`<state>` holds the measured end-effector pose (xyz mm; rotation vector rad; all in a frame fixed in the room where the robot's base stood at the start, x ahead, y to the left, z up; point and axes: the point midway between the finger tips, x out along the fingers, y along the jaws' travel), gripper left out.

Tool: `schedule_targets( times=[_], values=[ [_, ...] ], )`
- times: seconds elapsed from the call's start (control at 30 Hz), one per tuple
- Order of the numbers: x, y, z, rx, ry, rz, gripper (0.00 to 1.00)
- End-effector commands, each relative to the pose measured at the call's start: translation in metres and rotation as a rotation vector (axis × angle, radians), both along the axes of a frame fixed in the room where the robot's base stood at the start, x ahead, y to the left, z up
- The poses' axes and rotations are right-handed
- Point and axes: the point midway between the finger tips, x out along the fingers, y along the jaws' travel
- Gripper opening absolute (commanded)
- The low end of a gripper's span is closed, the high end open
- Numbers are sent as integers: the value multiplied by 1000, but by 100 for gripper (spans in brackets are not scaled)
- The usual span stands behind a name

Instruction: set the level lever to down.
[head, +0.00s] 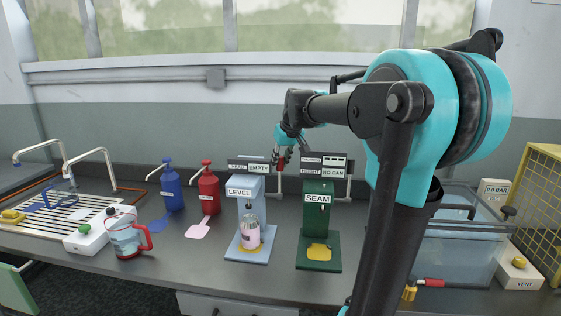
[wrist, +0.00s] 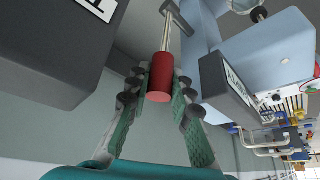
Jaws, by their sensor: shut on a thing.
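The level lever has a red grip (wrist: 160,77) on a thin metal rod, joined to a grey arm in the wrist view. In the head view the red grip (head: 281,164) shows at the upper right side of the blue LEVEL machine (head: 243,189), high on it. My gripper (head: 285,153) is at this grip, and its fingers partly hide it there. In the wrist view my gripper (wrist: 160,88) has its two green-padded fingers closed on either side of the red grip. The LEVEL machine's display reads EMPTY. A clear container with pink contents (head: 250,232) stands on its base.
The green SEAM machine (head: 318,205) stands close on the right, with its own grey lever (head: 349,187) and a NO CAN display. Red (head: 208,192) and blue (head: 171,190) pump bottles stand left. A measuring jug (head: 125,237) is farther left. A clear tank (head: 455,250) is at right.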

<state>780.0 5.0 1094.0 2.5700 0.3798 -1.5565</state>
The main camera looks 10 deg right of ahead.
Motion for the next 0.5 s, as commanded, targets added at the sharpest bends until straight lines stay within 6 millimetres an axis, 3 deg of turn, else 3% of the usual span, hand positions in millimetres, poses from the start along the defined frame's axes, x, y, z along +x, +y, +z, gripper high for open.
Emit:
schedule_targets(
  times=[0.37, 0.4, 0.5],
  values=[
    [-3, 1, 0, -6, -20, 0, 0],
    [-3, 1, 0, -6, -20, 0, 23],
    [-3, 1, 0, -6, -20, 0, 36]
  ],
)
